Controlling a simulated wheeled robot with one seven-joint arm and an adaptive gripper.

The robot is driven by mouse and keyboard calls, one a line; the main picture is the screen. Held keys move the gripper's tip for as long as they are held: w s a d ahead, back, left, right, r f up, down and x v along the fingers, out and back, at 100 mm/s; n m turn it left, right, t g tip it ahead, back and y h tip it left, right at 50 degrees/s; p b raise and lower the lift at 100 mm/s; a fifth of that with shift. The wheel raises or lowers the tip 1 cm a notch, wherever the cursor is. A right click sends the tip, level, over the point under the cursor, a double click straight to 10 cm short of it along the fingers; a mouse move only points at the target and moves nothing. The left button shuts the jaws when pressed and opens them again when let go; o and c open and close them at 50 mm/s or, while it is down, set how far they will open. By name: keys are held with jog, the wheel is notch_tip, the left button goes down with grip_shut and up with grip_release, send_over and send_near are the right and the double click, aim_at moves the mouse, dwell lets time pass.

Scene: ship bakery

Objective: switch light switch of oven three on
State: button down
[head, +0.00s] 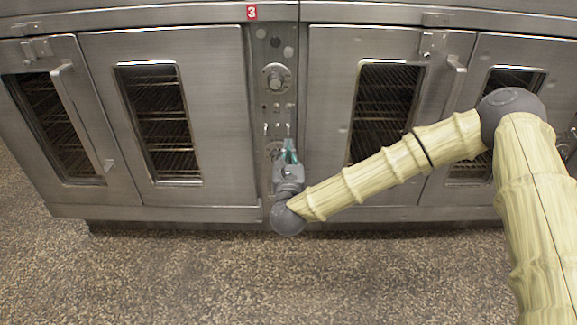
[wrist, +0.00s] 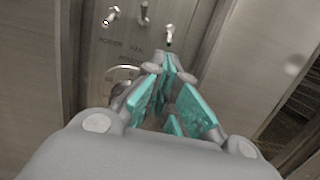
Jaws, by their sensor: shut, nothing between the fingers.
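Oven three (head: 200,60) is a steel oven with a red tag "3" (head: 252,12) above its narrow control panel (head: 262,62). In the wrist view, three small metal toggles show on the panel: a left one (wrist: 112,16), a middle one (wrist: 144,13) and a right one (wrist: 169,36). The labels are too blurred to tell which is the light switch. My gripper (head: 289,146) is shut and empty in front of the panel. In the wrist view its teal fingertips (wrist: 168,64) are just below the right toggle; contact cannot be told.
A round knob (head: 276,78) sits higher on the panel; another dial (wrist: 122,76) is partly hidden behind my fingers. Glass-windowed doors with handles flank the panel, including a left door handle (head: 82,115) and a right one (head: 450,92). The speckled floor (head: 200,280) in front is clear.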

jog(key=shift+w+r, duration=0.2)
jog(key=shift+w, duration=0.9)
jog(key=shift+s+r+g+p, duration=0.3)
jog(key=shift+g+p, duration=0.5)
jog(key=shift+p, duration=0.95)
